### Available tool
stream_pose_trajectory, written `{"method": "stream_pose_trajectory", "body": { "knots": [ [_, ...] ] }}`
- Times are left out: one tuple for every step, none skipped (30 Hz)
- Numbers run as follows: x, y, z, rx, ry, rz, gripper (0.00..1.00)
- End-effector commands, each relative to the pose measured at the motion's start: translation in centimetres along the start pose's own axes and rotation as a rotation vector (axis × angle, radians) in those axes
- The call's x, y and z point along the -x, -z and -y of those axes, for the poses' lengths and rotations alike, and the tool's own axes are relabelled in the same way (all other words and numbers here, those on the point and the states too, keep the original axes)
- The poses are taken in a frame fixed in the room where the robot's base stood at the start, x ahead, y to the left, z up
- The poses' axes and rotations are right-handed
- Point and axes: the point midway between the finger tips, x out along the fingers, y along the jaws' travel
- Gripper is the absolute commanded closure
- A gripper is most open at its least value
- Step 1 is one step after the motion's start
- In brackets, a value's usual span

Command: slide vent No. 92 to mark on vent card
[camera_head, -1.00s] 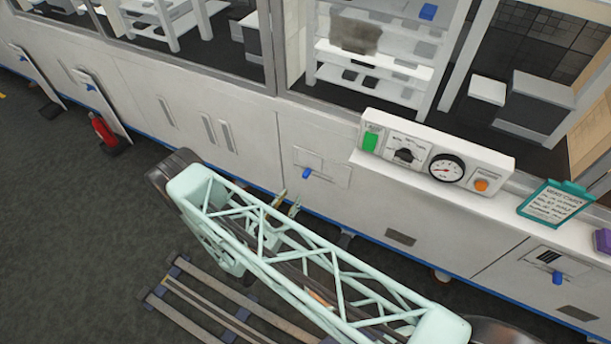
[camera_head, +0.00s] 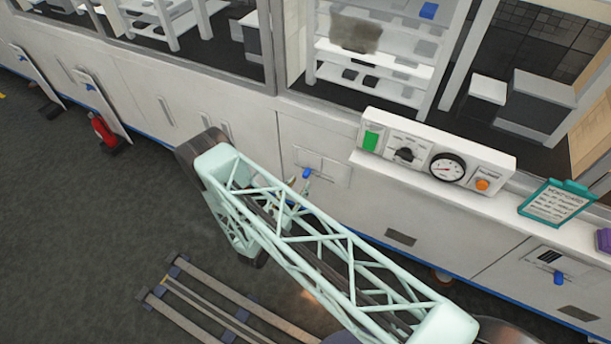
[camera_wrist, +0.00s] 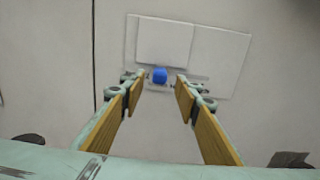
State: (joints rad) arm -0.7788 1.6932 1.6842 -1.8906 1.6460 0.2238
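A sliding vent with a pale plate (camera_head: 328,171) and a blue knob (camera_head: 307,173) is set in the white wall panel. The wrist view shows the plate (camera_wrist: 178,42) above the knob (camera_wrist: 160,76). No number is legible on it. My gripper (camera_wrist: 158,92) is open, with the knob in line between its two wood-coloured fingers; contact cannot be told. In the head view the gripper is partly hidden behind my mint arm. The vent card (camera_head: 553,204) is a teal clipboard on the ledge at right; its writing is too small to read.
Another vent (camera_head: 548,256) with dark slots and a blue knob (camera_head: 558,278) is at lower right. A control box (camera_head: 437,158) with dial, gauge and buttons stands on the ledge. A red extinguisher (camera_head: 104,130) is at left. Floor rails (camera_head: 215,300) lie below my arm.

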Motion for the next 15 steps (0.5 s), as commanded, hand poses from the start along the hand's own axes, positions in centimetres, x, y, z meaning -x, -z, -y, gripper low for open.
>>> {"method": "stream_pose_trajectory", "body": {
  "knots": [
    [-0.5, 0.0, 0.1, -0.001, 0.002, 0.000, 0.70],
    [-0.8, 0.0, 0.1, 0.000, 0.002, 0.001, 0.70],
    [-1.2, 0.0, 0.1, 0.000, 0.002, 0.001, 0.70],
    [-1.5, 0.0, 0.1, 0.000, 0.002, 0.000, 0.70],
    [-1.8, 0.0, 0.0, 0.000, 0.002, 0.000, 0.70],
    [-2.2, 0.0, 0.1, -0.001, 0.002, 0.000, 0.70],
    [-2.5, 0.0, 0.0, -0.001, 0.002, 0.000, 0.70],
    [-2.8, 0.0, 0.0, -0.001, 0.002, 0.001, 0.70],
    [-3.2, 0.0, 0.0, -0.001, 0.002, 0.001, 0.70],
    [-3.5, 0.0, 0.0, -0.001, 0.002, 0.000, 0.70],
    [-3.8, 0.0, 0.1, -0.001, 0.002, 0.000, 0.70],
    [-4.2, 0.0, 0.1, -0.001, 0.002, 0.000, 0.70],
    [-4.4, 0.0, 0.1, -0.001, 0.002, 0.000, 0.70],
    [-4.6, 0.0, 0.1, -0.001, 0.002, 0.000, 0.70],
    [-5.0, 0.0, 0.0, -0.001, 0.002, 0.000, 0.70]
  ]
}}
